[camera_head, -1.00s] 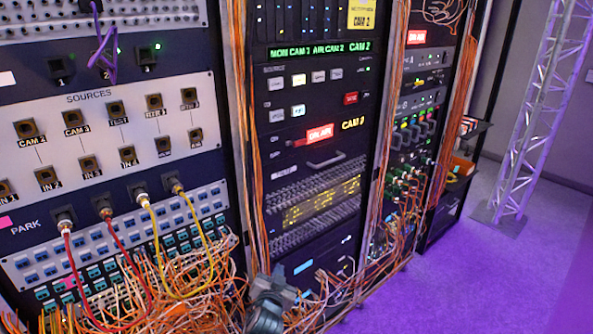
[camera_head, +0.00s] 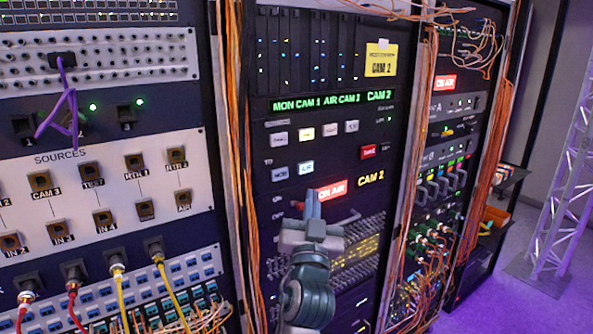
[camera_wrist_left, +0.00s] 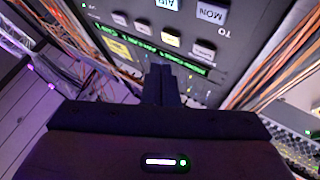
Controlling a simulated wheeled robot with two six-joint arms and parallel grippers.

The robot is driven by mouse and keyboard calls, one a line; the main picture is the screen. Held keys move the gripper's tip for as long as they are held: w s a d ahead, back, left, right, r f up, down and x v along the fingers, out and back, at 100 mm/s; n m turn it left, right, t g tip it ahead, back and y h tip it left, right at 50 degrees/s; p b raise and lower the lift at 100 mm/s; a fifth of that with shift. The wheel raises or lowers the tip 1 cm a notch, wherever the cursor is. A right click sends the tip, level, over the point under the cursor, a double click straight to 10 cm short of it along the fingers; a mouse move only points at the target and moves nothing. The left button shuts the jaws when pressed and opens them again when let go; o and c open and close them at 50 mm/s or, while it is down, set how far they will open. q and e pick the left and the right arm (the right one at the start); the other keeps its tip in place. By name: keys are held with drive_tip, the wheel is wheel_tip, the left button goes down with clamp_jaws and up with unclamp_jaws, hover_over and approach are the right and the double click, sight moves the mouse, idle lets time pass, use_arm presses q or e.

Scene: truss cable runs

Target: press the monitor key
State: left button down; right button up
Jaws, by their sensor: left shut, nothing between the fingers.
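The monitor key (camera_head: 280,173), marked MON, is a grey unlit key on the dark switcher panel. It also shows upside down in the left wrist view (camera_wrist_left: 212,12). The AIR key (camera_head: 306,167) to its right is lit. My left gripper (camera_head: 312,199) is shut and empty, pointing up, below the two keys in the head view and in front of the panel. Its fingers (camera_wrist_left: 161,80) also show in the left wrist view, apart from the MON key. The display (camera_head: 330,101) reads MON CAM 1, AIR CAM 2. My right gripper is not in view.
Source keys (camera_head: 330,129) sit above, one lit, with a red key (camera_head: 368,151) to the right. A red ON AIR sign (camera_head: 331,190) is close to my fingers. Orange cable bundles (camera_head: 235,150) flank the panel. Patch cables hang at the lower left.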

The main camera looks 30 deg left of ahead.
sight(280, 174)
use_arm(q)
drive_tip(key=shift+s+r, duration=0.15)
drive_tip(key=shift+r, duration=0.05)
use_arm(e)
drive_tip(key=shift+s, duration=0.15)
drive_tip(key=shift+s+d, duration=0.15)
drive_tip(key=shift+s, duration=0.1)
use_arm(q)
drive_tip(key=shift+w+a+b, duration=0.3)
drive_tip(key=shift+w+a, duration=0.25)
drive_tip(key=shift+a, duration=0.8)
drive_tip(key=shift+w+a+b, duration=0.25)
drive_tip(key=shift+w+a, duration=0.35)
drive_tip(key=shift+a, duration=0.8)
drive_tip(key=shift+w+a+b, duration=0.3)
drive_tip(key=shift+w+a, duration=0.25)
drive_tip(key=shift+a, duration=0.8)
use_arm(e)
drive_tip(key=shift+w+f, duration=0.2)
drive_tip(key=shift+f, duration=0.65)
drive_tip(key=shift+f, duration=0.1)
use_arm(q)
drive_tip(key=shift+w+a+b, duration=0.15)
drive_tip(key=shift+a+b, duration=0.15)
drive_tip(key=shift+a, duration=0.1)
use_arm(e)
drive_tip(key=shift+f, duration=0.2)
